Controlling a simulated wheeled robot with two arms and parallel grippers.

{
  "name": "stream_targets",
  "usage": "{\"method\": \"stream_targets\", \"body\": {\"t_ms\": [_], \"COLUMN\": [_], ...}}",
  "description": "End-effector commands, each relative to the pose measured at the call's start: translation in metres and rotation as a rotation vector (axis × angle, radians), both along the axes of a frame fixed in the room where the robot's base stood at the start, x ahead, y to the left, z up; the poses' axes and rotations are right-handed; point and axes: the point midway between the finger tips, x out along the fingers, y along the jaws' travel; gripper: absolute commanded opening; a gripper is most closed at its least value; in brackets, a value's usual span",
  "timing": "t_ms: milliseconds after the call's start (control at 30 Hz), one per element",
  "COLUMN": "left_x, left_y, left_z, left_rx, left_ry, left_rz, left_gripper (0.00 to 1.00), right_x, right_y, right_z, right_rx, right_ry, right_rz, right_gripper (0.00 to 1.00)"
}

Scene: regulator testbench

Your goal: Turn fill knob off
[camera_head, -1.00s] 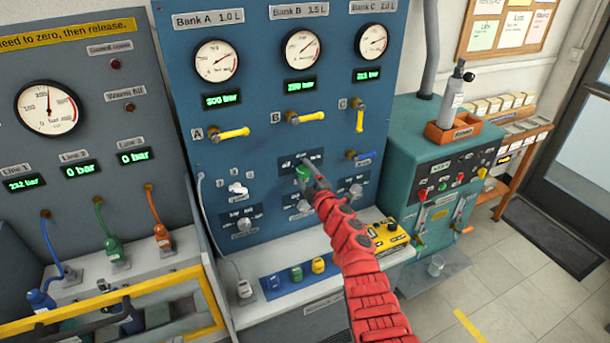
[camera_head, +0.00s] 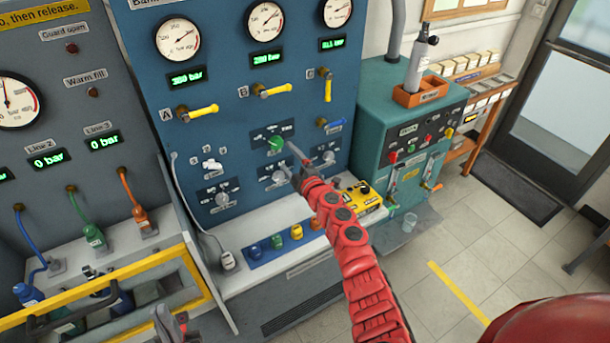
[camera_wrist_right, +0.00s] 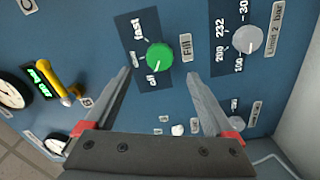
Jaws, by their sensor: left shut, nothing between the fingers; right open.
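The green fill knob (camera_head: 275,143) sits on the blue panel, on a dark label plate. It is larger in the right wrist view (camera_wrist_right: 160,57), with its white mark toward the "off" lettering. My right gripper (camera_head: 287,158) is open, just below and right of the knob in the head view. In the right wrist view its two fingers (camera_wrist_right: 159,75) stand apart on either side of the knob, with nothing between them and the knob uncovered. My left gripper (camera_head: 172,326) is shut and empty at the bottom edge of the head view, far from the knob.
Another knob with a "Limit 2 bar" label (camera_wrist_right: 248,39) is close to the right finger in the wrist view. Yellow valve handles (camera_head: 203,111) stick out above. Coloured fittings (camera_head: 277,242) stand on the ledge below. A yellow box (camera_head: 363,196) is to the right.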

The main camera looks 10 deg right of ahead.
Motion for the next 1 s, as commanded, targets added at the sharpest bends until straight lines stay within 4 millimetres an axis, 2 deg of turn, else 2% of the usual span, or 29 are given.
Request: {"method": "stream_targets", "body": {"t_ms": [233,500,700,1000], "left_x": [0.000,0.000,0.000,0.000], "left_y": [0.000,0.000,0.000,0.000], "left_z": [0.006,0.003,0.001,0.001], "left_rx": [0.000,0.000,0.000,0.000], "left_ry": [0.000,0.000,0.000,0.000], "left_rz": [0.000,0.000,0.000,0.000], "left_gripper": [0.00,0.00,0.00,0.00], "right_x": [-0.040,-0.077,-0.092,-0.094], "right_y": [-0.008,-0.022,-0.026,-0.026], "right_z": [0.000,-0.002,-0.001,0.000], "right_rx": [-0.006,-0.003,0.000,0.000], "right_ry": [0.001,0.001,0.002,0.000], "right_rz": [0.008,0.004,0.002,0.002], "right_gripper": [0.89,0.89,0.89,0.89]}}
